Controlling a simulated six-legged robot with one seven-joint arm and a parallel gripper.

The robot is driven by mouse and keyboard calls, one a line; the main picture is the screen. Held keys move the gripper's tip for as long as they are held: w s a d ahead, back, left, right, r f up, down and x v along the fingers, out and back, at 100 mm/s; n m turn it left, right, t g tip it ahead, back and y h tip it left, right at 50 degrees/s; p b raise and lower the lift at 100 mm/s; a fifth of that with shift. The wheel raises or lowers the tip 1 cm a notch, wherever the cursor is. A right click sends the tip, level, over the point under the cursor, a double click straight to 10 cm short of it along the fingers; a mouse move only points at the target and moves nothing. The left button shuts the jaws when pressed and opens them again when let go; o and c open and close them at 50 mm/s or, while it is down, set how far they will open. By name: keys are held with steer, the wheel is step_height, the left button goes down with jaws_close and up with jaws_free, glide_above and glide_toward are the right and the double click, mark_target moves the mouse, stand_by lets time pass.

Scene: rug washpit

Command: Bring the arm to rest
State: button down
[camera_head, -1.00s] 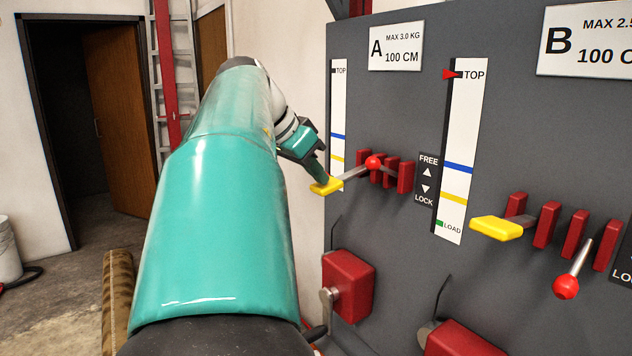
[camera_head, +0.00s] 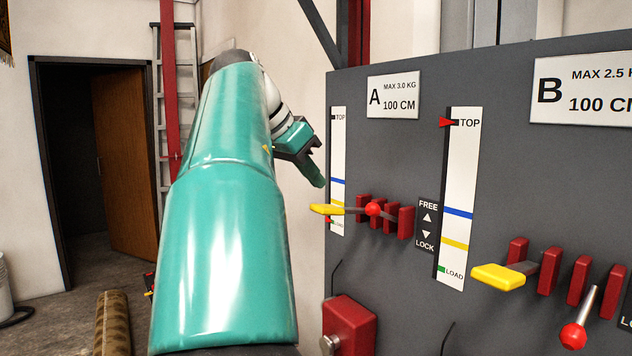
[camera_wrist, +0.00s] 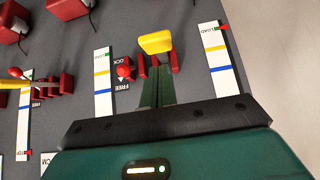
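My gripper (camera_head: 316,178) is at the end of my teal arm, in front of panel A's left edge. It is above the yellow lever handle (camera_head: 326,209) of station A, with a small gap between them. In the wrist view my gripper's two green fingers (camera_wrist: 158,92) lie side by side, shut with nothing between them. They point towards the yellow handle (camera_wrist: 155,42), which stands beyond their tips. A red ball knob (camera_head: 373,209) sits beside the handle, among red blocks.
The grey panel (camera_head: 480,80) fills the right side. Station B has a yellow handle (camera_head: 497,277) and a red ball lever (camera_head: 574,336). A ladder (camera_head: 160,90), an open doorway (camera_head: 75,160) and a rolled rug (camera_head: 113,325) are at the left.

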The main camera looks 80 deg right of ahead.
steer(key=v, duration=0.6)
steer(key=shift+a+r, duration=0.15)
steer(key=shift+r, duration=0.1)
steer(key=shift+w, duration=0.15)
stand_by(0.5)
steer(key=w+a+f+n+t, duration=0.7)
steer(key=w+a+f+n, duration=0.8)
steer(key=w+a+f, duration=0.3)
steer(key=s+a+f+n+t+y, duration=0.2)
steer(key=a+f+n+y, duration=0.4)
steer(key=a+f, duration=1.5)
steer(key=a+n+t, duration=0.1)
steer(key=a+n, duration=0.2)
steer(key=n, duration=0.2)
steer(key=shift+f+t, duration=0.3)
steer(key=shift+t, duration=0.1)
